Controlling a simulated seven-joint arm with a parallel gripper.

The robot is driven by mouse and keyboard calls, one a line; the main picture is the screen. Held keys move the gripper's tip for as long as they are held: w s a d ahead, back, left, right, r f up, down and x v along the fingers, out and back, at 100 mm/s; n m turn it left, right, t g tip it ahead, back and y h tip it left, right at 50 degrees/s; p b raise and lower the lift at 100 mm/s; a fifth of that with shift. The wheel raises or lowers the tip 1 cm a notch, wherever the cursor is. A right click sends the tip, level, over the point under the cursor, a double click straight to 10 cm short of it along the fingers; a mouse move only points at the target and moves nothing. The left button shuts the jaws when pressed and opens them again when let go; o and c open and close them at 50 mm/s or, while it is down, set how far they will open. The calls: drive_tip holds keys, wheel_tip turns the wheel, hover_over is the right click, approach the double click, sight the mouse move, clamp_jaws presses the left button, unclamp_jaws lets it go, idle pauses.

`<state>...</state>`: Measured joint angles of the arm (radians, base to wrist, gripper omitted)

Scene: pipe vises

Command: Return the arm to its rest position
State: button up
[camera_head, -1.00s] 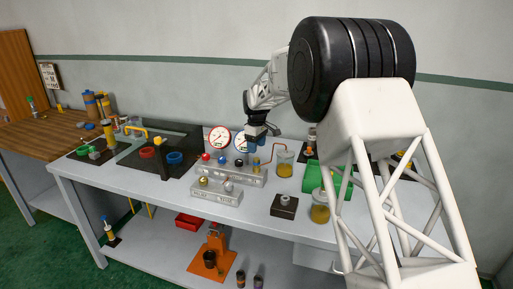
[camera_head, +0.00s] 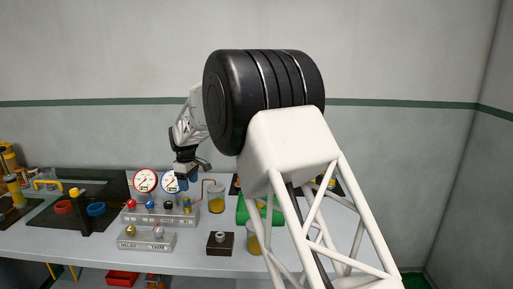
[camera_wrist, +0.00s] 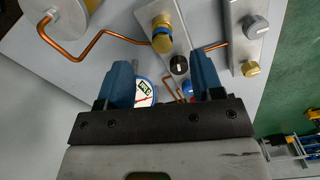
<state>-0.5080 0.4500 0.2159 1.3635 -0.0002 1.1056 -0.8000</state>
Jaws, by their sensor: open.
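My gripper (camera_wrist: 164,85) shows in the wrist view with its two blue fingers spread apart and nothing between them. It hangs above the bench, over the valve blocks and the gauges. In the head view my gripper (camera_head: 186,178) is small and sits just right of the blue-rimmed gauge (camera_head: 170,181). My arm rises from the lower right and bends at the large black joint. A white gauge face (camera_wrist: 145,92) shows beside the left finger in the wrist view.
The grey bench (camera_head: 190,261) carries a valve block with coloured knobs (camera_head: 158,216), a smaller valve block (camera_head: 147,240), a dark box (camera_head: 220,243) and a yellow-filled beaker (camera_head: 216,199). A red-rimmed gauge (camera_head: 145,180) stands at the back. A red tray (camera_head: 122,278) is below. The air above is clear.

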drive_tip(key=s+d+r+m, duration=0.3)
drive_tip(key=s+d+r, duration=0.2)
drive_tip(key=s+d, duration=0.45)
drive_tip(key=s+d+r+m+t, duration=0.15)
drive_tip(key=s+d+r, duration=0.4)
drive_tip(key=d, duration=0.65)
drive_tip(key=s+d+r+m, duration=0.3)
drive_tip(key=s+d+r, duration=0.2)
drive_tip(key=s+d, duration=0.5)
drive_tip(key=s+d+f+m, duration=0.2)
drive_tip(key=s+d, duration=0.3)
drive_tip(key=s, duration=0.5)
drive_tip(key=s+d+f+m, duration=0.2)
drive_tip(key=s+d, duration=0.4)
drive_tip(key=s, duration=0.4)
drive_tip(key=s+d+f+m+t, duration=0.1)
drive_tip(key=s+d+f+m, duration=0.2)
drive_tip(key=s, duration=0.7)
drive_tip(key=shift+s+d+m, duration=0.35)
drive_tip(key=shift+s+d, duration=0.05)
drive_tip(key=shift+d, duration=0.8)
drive_tip(key=shift+o, duration=0.2)
drive_tip(key=shift+w, duration=0.1)
